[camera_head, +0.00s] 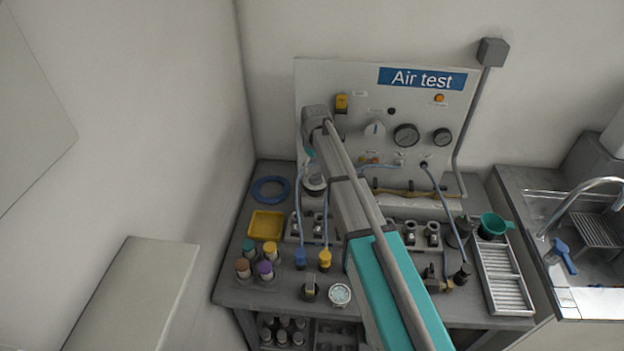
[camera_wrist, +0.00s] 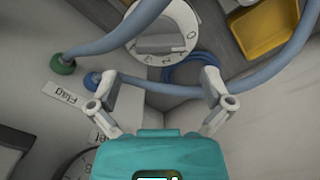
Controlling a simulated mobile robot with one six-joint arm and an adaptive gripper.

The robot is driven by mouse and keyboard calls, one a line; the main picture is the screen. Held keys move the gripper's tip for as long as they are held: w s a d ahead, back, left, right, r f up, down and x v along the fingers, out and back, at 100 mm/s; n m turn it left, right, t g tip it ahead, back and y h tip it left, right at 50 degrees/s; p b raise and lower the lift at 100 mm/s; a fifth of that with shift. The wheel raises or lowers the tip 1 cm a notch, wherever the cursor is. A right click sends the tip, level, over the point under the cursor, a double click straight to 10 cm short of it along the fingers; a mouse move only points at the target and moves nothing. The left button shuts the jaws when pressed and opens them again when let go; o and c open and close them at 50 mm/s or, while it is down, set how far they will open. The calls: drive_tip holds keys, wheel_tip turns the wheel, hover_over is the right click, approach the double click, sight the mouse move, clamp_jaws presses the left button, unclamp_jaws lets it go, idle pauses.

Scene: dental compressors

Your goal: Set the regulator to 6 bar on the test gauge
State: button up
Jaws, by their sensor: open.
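My gripper (camera_wrist: 158,88) is open and empty in the wrist view, its two fingers spread wide. Beyond the fingertips is a white round dial (camera_wrist: 150,45) with a raised grey bar handle and marks around its rim; it is apart from the fingers. In the head view my arm hides most of the gripper. The Air test panel (camera_head: 345,75) carries a larger gauge (camera_head: 405,135) and a smaller gauge (camera_head: 442,137), with a pale knob (camera_head: 374,129) left of them. The needle readings are too small to tell. I cannot tell which part is the regulator.
Blue hoses (camera_wrist: 105,42) run close to the dial and fingers. A yellow tray (camera_head: 266,225) and a blue coil (camera_head: 270,189) lie on the bench's left side. Capped bottles (camera_head: 265,270) stand in front. A sink (camera_head: 590,240) is at right.

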sight(315, 177)
drive_tip(key=shift+f+b, duration=1.7)
drive_tip(key=shift+f, duration=0.3)
drive_tip(key=c, duration=1)
drive_tip(key=shift+a, duration=0.2)
drive_tip(key=shift+d, duration=0.1)
